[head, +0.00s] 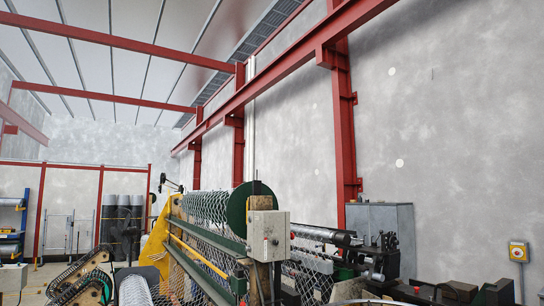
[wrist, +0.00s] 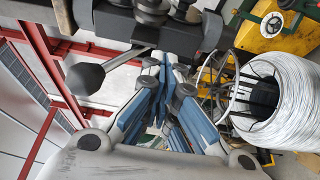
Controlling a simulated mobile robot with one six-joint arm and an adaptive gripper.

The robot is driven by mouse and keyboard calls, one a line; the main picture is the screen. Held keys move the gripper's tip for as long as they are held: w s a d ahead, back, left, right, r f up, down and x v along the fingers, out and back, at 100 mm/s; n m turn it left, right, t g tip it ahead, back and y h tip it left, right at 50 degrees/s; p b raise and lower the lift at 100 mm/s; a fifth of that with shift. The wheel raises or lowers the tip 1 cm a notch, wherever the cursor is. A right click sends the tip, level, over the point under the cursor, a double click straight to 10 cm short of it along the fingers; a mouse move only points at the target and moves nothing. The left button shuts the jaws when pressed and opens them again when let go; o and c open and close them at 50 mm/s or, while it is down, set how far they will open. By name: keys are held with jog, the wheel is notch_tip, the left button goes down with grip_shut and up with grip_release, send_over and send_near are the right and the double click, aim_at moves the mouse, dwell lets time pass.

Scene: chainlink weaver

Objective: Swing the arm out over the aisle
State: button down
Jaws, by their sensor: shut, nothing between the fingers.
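My gripper (wrist: 168,68) shows in the wrist view with its blue-grey fingers drawn together and nothing between them. Dark machine parts (wrist: 190,30) lie beyond the fingertips at the top of that view. A dark rounded knob (wrist: 85,78) on a rod is to the left of the fingers. Whether the fingers touch any of these parts I cannot tell. I cannot make out my gripper in the head view.
The chain-link weaver (head: 205,250) with its mesh roll (head: 205,207) fills the lower middle. A grey control box (head: 268,236) stands on its near end. A wire coil (wrist: 285,105) and a yellow machine (wrist: 285,30) are to the gripper's right. Dark machinery (head: 450,290) lies at lower right.

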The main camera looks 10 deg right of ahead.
jog(key=v, duration=0.3)
jog(key=shift+s+a, duration=0.25)
jog(key=shift+a, duration=0.05)
jog(key=w+a+f+m+y+b, duration=0.15)
jog(key=w+f+y, duration=0.25)
jog(key=w+f, duration=0.7)
jog(key=w+f+y+b, duration=0.35)
jog(key=w+f, duration=0.55)
jog(key=f, duration=0.4)
jog(key=a+f+m+g+y+b, duration=0.1)
jog(key=a+f+m+g+y, duration=0.1)
jog(key=f, duration=1)
jog(key=w+a+f+m+g+y+b, duration=0.1)
jog(key=a+f, duration=0.4)
jog(key=f, duration=0.7)
jog(key=a+f+m+g+y+b, duration=0.3)
jog(key=a+f, duration=0.1)
jog(key=f, duration=0.8)
jog(key=shift+w+a+g, duration=0.2)
jog(key=shift+w+g, duration=0.1)
jog(key=shift+g, duration=0.1)
